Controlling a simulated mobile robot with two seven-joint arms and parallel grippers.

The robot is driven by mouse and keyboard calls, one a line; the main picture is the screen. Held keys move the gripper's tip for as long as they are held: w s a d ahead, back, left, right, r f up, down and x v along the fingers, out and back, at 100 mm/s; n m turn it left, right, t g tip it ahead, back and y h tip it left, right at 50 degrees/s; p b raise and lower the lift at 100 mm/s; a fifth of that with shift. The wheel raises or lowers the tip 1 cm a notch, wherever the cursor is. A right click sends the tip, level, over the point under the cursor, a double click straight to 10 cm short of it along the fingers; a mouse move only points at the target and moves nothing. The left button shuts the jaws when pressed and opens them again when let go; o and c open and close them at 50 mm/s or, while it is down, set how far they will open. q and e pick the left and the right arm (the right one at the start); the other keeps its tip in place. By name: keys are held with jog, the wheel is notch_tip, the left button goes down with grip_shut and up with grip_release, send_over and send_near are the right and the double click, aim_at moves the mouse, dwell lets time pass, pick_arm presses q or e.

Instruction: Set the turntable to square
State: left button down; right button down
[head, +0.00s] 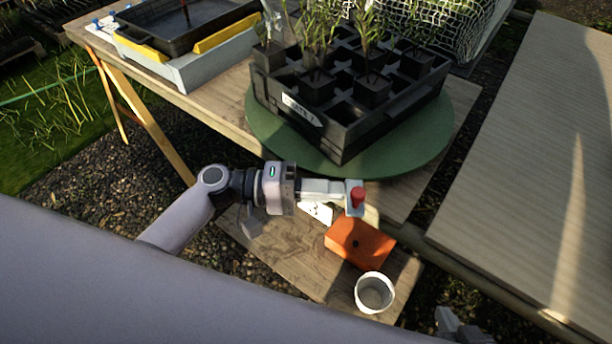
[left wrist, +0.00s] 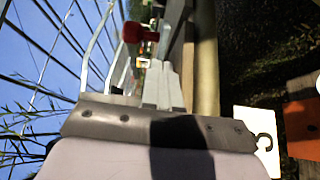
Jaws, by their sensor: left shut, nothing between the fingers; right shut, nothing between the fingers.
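The round green turntable (head: 270,136) lies on the wooden bench. It bears a black crate (head: 322,142) with several potted plants and a white label on its near side. The crate's near sides look turned at an angle to the bench's edges. My left gripper (head: 340,190) is shut and empty just in front of the turntable's near edge. A red knob (head: 357,195) on a white block is at its fingertips. The knob also shows in the left wrist view (left wrist: 138,32); I cannot tell whether they touch. My right gripper (head: 458,326), partly cut off at the bottom right, is shut.
An orange box (head: 358,243) and a white cup (head: 375,291) stand on a lower board (head: 290,262). A grey-white tub with a dark tray (head: 185,72) is at the back left. A wide wooden table (head: 530,150) on the right is bare. White netting (head: 450,25) stands behind the crate.

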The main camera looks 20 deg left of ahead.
aim_at(360, 194)
pick_arm(q)
jog(key=d+t, duration=0.1)
jog(key=d+n+t, duration=0.1)
jog(key=d, duration=0.1)
jog(key=d+n+t+y, duration=0.1)
jog(key=d, duration=0.1)
jog(key=shift+w+p, duration=0.35)
jog(key=shift+p, duration=0.05)
jog(key=shift+d+r+n+t, duration=0.2)
jog(key=shift+n+t, duration=0.1)
jog(key=shift+t, duration=0.1)
pick_arm(e)
jog(key=shift+r, duration=0.65)
jog(key=shift+f, duration=0.1)
